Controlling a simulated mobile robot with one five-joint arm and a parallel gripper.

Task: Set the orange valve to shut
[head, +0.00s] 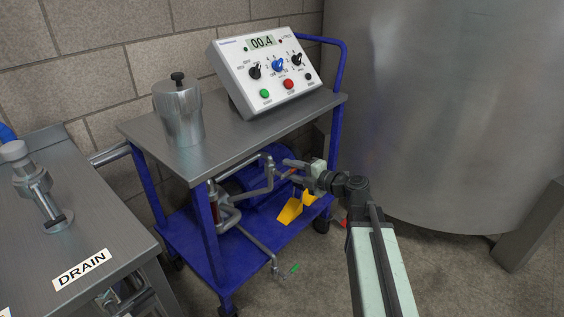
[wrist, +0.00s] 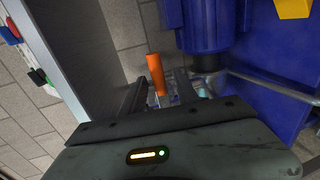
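The orange valve handle (wrist: 156,74) shows in the wrist view as a short bar running up from between my fingers. In the head view only a small orange patch (head: 294,171) shows by the fingers; my gripper hides most of the valve. My gripper (head: 284,169) is under the right front part of the cart top, at the pipework. In the wrist view its dark fingers (wrist: 176,88) stand apart, with the handle between them, closer to the left finger. I cannot tell whether a finger touches it. The valve's body and its setting are hidden.
The steel cart top (head: 240,140) bears a steel canister (head: 178,112) and a control box (head: 265,72). Below are grey pipes (head: 230,212), a blue motor (head: 248,182) and a yellow part (head: 289,211). A large tank (head: 440,110) stands right. A DRAIN-labelled bench (head: 110,230) stands left.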

